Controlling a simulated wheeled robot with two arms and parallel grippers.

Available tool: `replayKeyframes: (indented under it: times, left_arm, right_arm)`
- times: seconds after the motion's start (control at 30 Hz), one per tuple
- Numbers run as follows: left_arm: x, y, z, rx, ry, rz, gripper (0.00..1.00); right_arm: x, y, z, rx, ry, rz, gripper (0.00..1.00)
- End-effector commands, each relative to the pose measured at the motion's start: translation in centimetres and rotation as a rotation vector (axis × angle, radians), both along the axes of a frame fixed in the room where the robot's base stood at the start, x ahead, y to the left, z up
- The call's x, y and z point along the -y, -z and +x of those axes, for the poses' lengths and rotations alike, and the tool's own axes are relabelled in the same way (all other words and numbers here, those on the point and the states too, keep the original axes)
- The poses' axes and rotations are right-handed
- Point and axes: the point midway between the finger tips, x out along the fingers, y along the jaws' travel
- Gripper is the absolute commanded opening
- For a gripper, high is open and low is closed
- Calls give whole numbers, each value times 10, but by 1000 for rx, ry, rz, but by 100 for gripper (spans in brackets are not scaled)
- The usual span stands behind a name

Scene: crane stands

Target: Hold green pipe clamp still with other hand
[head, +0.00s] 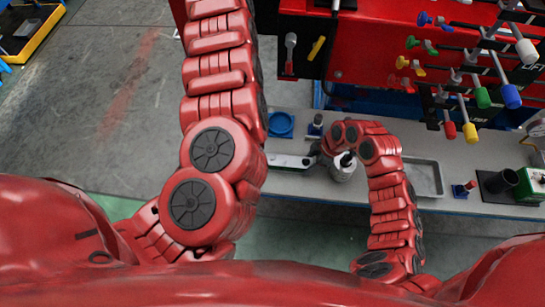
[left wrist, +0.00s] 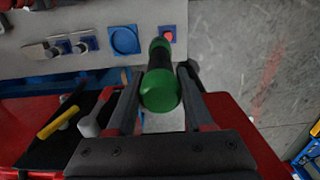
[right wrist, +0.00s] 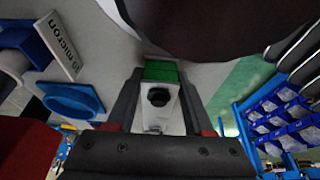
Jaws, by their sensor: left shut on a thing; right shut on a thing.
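My left arm reaches up out of the head view, so its gripper shows only in the left wrist view. There my left gripper (left wrist: 160,98) is shut on a tool with a green rounded end and black grip (left wrist: 160,90), above the bench. My right gripper (right wrist: 160,100) is shut on a small white piece with a green end and a black knob (right wrist: 158,97). This piece may be the green pipe clamp, but I cannot tell for sure. In the head view my right gripper (head: 318,153) is low at the bench, partly hidden by its arm.
The grey bench (head: 300,190) carries a blue round dish (head: 280,124), a metal tray (head: 427,178) and a black cup (head: 500,181). A red rack (head: 385,50) with hanging coloured-handled tools stands behind it. Blue shelving with bins (right wrist: 280,115) shows in the right wrist view.

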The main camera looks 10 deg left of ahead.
Motion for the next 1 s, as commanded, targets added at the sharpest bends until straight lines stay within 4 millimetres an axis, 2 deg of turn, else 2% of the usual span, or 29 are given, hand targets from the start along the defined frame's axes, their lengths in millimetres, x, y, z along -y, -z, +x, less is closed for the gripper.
replayKeyframes:
  times: [0.13,0.17,0.33,0.63,0.73,0.87,1.0]
  left_arm:
    - [0,-1,1,3,0,0,0]
    - [0,-1,1,3,0,0,0]
    - [0,-1,1,3,0,0,0]
    - [0,-1,1,3,0,0,0]
    - [0,-1,1,2,0,0,0]
    - [0,-1,1,3,0,0,0]
    - [0,-1,1,3,0,0,0]
  right_arm:
    - [0,-1,1,1,0,0,0]
    - [0,-1,1,1,0,0,58]
    - [0,-1,0,1,0,0,87]
    - [0,-1,0,1,0,0,87]
    - [2,-7,1,2,1,0,87]
    - [9,-24,2,4,0,-1,87]
    - [21,-51,3,6,3,-1,87]
